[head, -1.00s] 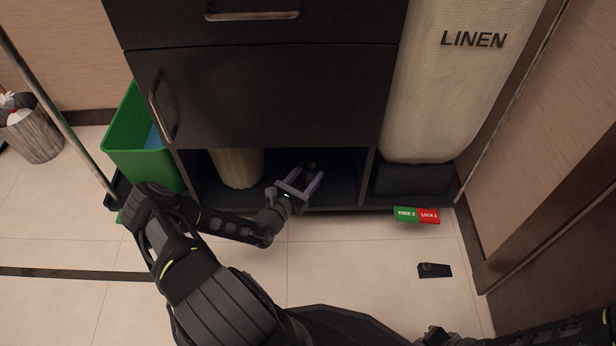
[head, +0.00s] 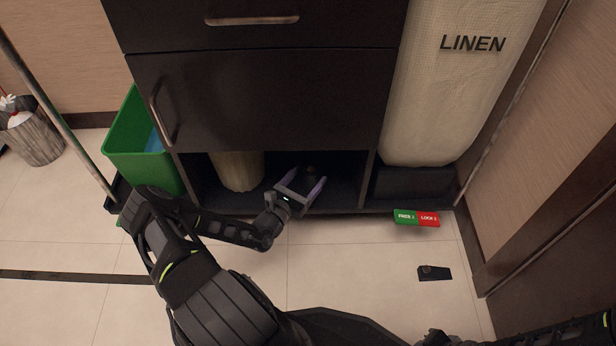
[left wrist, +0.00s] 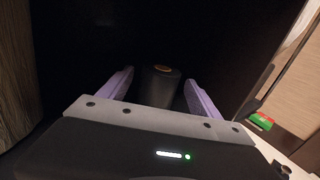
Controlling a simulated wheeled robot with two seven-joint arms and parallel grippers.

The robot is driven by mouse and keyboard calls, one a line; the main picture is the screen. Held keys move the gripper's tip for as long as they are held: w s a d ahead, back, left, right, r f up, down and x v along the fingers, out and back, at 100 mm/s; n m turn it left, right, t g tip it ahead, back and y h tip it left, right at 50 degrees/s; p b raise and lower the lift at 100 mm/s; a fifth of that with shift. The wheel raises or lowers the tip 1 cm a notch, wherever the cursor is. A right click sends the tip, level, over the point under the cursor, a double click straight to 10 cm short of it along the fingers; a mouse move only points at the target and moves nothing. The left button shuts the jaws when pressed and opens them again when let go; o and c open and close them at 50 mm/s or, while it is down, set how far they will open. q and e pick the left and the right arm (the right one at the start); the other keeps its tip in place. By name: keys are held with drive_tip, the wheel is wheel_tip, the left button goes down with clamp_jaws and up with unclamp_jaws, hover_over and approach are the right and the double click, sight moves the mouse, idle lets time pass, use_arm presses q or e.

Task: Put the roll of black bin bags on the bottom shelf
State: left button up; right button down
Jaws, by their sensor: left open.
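The roll of black bin bags (left wrist: 160,84) stands inside the dark bottom shelf (head: 338,196), with a brownish core showing at its top end. In the head view the roll (head: 311,176) is small and dark against the shelf. My left gripper (head: 302,184) reaches into the shelf opening. In the left wrist view its two purple fingers (left wrist: 158,88) are spread wide, one on each side of the roll, with gaps between fingers and roll. Whether the roll's base rests on the shelf is hard to see. My right gripper cannot be made out; only part of the right arm shows at the lower right.
A pale cylinder (head: 238,170) stands in the shelf left of my gripper. A green bin (head: 148,160) is at the cart's left, a linen bag (head: 445,100) at its right. A green and red sign (head: 417,218) and a black wedge (head: 434,272) are on or near the floor.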

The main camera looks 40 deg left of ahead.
use_arm(q)
drive_tip(key=s+p, duration=0.4)
drive_tip(key=s, duration=0.7)
drive_tip(key=shift+s+d, duration=0.35)
